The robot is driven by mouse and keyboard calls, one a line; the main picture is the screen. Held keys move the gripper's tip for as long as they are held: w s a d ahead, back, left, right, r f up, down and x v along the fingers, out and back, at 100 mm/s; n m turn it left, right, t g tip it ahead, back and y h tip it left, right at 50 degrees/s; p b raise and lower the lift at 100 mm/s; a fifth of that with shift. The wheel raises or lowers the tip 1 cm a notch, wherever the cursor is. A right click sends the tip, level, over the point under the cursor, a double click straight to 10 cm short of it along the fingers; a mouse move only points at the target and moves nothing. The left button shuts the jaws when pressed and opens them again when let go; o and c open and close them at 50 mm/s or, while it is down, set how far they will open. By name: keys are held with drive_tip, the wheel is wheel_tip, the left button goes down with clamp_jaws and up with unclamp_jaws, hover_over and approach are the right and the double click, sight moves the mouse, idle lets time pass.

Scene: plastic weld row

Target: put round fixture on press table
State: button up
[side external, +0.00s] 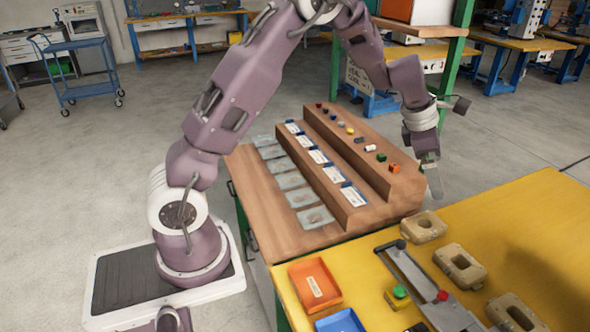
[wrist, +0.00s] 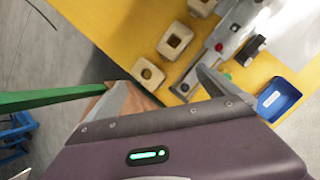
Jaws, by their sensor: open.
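Several beige fixtures lie in a row on the yellow table. The one nearest my gripper has a roundish hole and looks like the round fixture (side external: 420,237); it also shows in the wrist view (wrist: 140,76). The next to it is a fixture with a squarer hole (side external: 472,279), also seen in the wrist view (wrist: 165,50). My gripper (side external: 434,190) is open and empty, pointing down above and beyond the round fixture, apart from it. In the wrist view my gripper's (wrist: 163,84) fingers are spread wide. I cannot tell which surface is the press table.
A grey metal device (side external: 408,267) with a lever and green and red knobs stands beside the fixtures. An orange tray (side external: 330,298) and a blue tray (side external: 341,322) lie left of it. A stepped wooden rack (side external: 330,180) with small parts stands behind the yellow table (side external: 540,215).

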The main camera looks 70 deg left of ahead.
drive_tip(key=s+d+r+m, duration=0.3)
drive_tip(key=s+r+m, duration=0.45)
drive_tip(key=s, duration=0.35)
drive_tip(key=s+d+r+m, duration=0.4)
drive_tip(key=s+r+m, duration=0.3)
drive_tip(key=s+m, duration=0.3)
drive_tip(key=s+a+f+m+y, duration=0.1)
drive_tip(key=s+a+f+m, duration=0.1)
drive_tip(key=s+m, duration=0.8)
drive_tip(key=s, duration=0.6)
drive_tip(key=shift+s+a+f+y, duration=0.2)
drive_tip(key=shift+a+f+y, duration=0.05)
drive_tip(key=shift+a+y, duration=0.15)
